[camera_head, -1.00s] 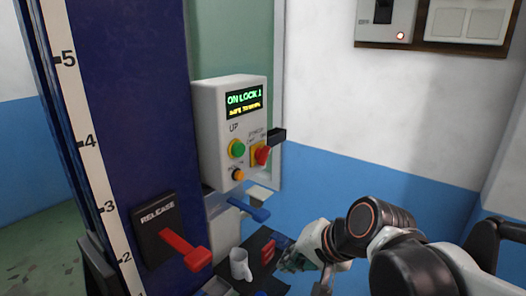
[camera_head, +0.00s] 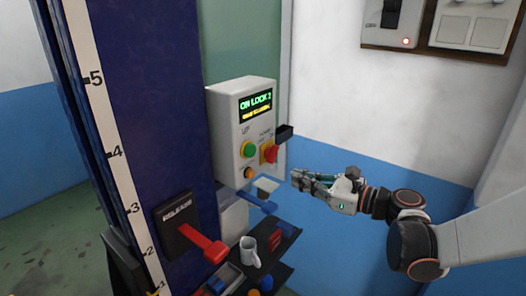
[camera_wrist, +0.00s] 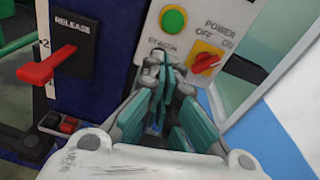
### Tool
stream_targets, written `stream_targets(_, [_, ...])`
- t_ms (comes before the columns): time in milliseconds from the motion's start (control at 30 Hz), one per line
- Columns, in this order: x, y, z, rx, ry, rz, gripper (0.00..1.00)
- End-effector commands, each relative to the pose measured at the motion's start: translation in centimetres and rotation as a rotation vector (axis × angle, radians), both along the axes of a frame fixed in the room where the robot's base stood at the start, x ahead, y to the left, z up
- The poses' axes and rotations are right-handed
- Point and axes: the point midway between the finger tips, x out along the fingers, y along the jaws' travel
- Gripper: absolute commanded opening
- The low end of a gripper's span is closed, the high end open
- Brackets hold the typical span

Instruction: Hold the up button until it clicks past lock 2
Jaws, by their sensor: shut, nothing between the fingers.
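The green up button (camera_head: 249,150) is on the front of the pale control box (camera_head: 227,140). It also shows in the wrist view (camera_wrist: 173,20), above the fingers. The display (camera_head: 256,105) reads "ON LOCK 2" in green; its yellow second line is too small to read surely. My gripper (camera_head: 297,178) is shut and empty, to the lower right of the button and apart from it. In the wrist view my fingertips (camera_wrist: 166,66) point at the lower panel, below the button, and cover the area under the "BEACON" label.
A red-on-yellow power switch (camera_head: 271,153) sits right of the button, an orange button (camera_head: 249,173) below it. A red release lever (camera_head: 205,243) is on the blue column. A shelf holds a white mug (camera_head: 249,251) and small items. A numbered scale (camera_head: 97,100) runs up the left.

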Motion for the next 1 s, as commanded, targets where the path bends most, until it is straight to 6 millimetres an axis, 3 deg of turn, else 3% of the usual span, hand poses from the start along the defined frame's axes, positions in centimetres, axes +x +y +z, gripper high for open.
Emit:
stream_targets(200, [0.7, -1.0, 0.9, 0.13, 0.05, -0.011, 0.0])
stream_targets(633, [0.9, -0.8, 1.0, 0.142, 0.055, -0.011, 0.0])
stream_targets(767, [1.5, 0.2, 1.0, 0.141, 0.054, -0.007, 0.0])
stream_targets(1000, [4.0, 3.7, 1.0, 0.14, 0.054, -0.006, 0.0])
